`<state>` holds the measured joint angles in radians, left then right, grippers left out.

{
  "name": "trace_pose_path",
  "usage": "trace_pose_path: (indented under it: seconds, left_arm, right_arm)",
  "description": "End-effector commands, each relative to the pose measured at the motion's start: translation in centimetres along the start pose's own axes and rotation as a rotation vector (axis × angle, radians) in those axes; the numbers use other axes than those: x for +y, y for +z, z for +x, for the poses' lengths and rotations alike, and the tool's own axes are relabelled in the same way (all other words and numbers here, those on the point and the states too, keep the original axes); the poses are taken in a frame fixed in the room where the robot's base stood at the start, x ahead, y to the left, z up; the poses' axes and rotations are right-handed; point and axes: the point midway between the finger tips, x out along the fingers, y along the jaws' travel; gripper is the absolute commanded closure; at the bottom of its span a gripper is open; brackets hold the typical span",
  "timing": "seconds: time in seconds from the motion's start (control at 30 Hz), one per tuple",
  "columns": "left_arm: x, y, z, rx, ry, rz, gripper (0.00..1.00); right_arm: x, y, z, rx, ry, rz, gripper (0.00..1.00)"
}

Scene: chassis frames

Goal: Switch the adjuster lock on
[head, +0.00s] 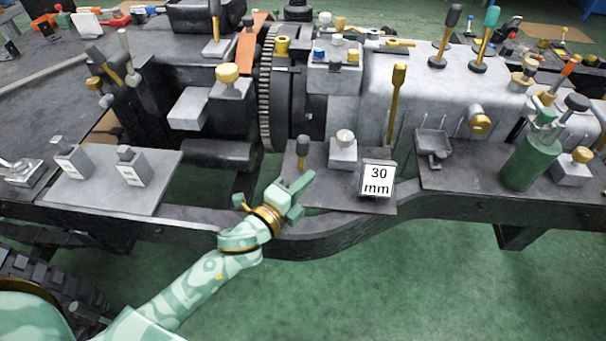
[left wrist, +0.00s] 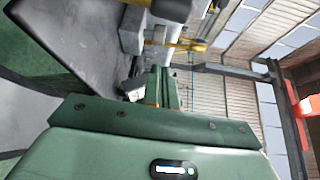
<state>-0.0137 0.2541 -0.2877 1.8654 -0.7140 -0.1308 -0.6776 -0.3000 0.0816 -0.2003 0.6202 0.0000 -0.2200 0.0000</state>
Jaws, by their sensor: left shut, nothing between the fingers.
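My left gripper (head: 295,192) is shut and empty over the front edge of a dark plate (head: 330,192). A short lever with a dark knob (head: 303,146) stands on this plate just beyond the fingertips; it looks upright. I cannot tell whether they touch. Right of it are a grey block with a pale round knob (head: 344,140) and a tilted sign reading "30 mm" (head: 377,180). No label shows which control is the adjuster lock. In the left wrist view the closed fingers (left wrist: 163,88) point at grey and yellow parts, partly hidden behind them. My right gripper is not in view.
A tall yellow lever (head: 397,95) rises behind the sign. A toothed ring (head: 268,85) stands behind the plate. Two grey blocks on a pale plate (head: 100,190) are at left, and a green canister (head: 532,158) is at right. Open green floor lies in front of the frame.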

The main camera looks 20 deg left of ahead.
Motion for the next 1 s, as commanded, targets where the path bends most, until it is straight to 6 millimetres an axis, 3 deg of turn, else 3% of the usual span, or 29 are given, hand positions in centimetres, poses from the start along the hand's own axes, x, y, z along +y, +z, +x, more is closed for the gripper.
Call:
trace_pose_path:
  seconds: [0.37,0.63,1.0]
  left_arm:
    - [0.3,0.0,8.1,0.0,0.001,0.0,1.0]
    - [0.2,3.2,6.9,0.0,0.003,0.001,1.0]
    - [0.0,3.8,6.7,0.001,0.001,-0.002,1.0]
  right_arm:
    - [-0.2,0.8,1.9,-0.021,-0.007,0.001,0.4]
    - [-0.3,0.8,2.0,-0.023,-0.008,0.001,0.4]
    - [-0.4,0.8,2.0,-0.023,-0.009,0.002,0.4]
